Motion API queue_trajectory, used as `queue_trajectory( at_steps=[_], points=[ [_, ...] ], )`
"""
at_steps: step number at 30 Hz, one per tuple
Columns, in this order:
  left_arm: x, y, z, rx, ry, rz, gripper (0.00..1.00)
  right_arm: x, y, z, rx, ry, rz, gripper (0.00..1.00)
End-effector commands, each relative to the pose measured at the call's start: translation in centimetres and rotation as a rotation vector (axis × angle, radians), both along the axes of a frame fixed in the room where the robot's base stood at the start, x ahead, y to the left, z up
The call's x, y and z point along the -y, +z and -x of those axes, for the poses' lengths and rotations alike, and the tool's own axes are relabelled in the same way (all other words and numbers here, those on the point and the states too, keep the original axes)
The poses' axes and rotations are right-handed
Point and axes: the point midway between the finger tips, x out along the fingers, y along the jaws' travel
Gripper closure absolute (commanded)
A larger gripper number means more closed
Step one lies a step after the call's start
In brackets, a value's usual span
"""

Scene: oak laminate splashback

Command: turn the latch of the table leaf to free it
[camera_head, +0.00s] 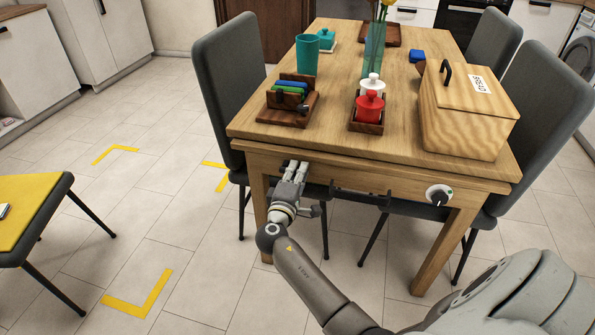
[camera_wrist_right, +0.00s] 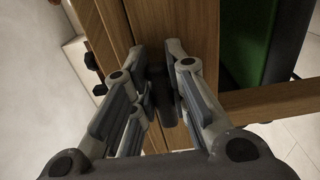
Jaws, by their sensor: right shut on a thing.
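The wooden table (camera_head: 340,155) stands ahead with its front apron towards me. My right gripper (camera_head: 294,168) is at the left part of that apron, just below the tabletop edge. In the right wrist view, my right gripper (camera_wrist_right: 164,88) is shut on a small dark piece against the wood, which appears to be the latch. My left gripper is not in view.
Grey chairs (camera_head: 228,80) flank the table. A yellow-topped stool (camera_head: 32,212) stands left; the floor between is clear.

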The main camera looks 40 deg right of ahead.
Motion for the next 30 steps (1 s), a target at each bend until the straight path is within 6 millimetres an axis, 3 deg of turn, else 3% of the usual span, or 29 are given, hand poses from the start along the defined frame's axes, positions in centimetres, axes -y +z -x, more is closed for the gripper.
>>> queue_trajectory(
  at_steps=[10,11,15,25,30],
  points=[
    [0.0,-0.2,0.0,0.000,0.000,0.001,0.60,-0.1,-0.1,0.0,-0.011,0.001,0.009,1.00],
    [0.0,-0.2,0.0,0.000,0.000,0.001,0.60,-0.1,-0.1,0.0,-0.011,0.001,0.009,0.81],
    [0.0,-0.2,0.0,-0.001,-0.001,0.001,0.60,0.0,0.0,0.0,-0.009,0.001,0.008,0.63],
    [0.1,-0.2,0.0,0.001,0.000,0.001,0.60,-0.1,0.0,0.1,-0.008,0.001,0.006,0.62],
    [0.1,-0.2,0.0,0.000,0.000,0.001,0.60,-1.6,-0.1,1.3,-0.008,0.002,0.006,0.62]
  ],
)
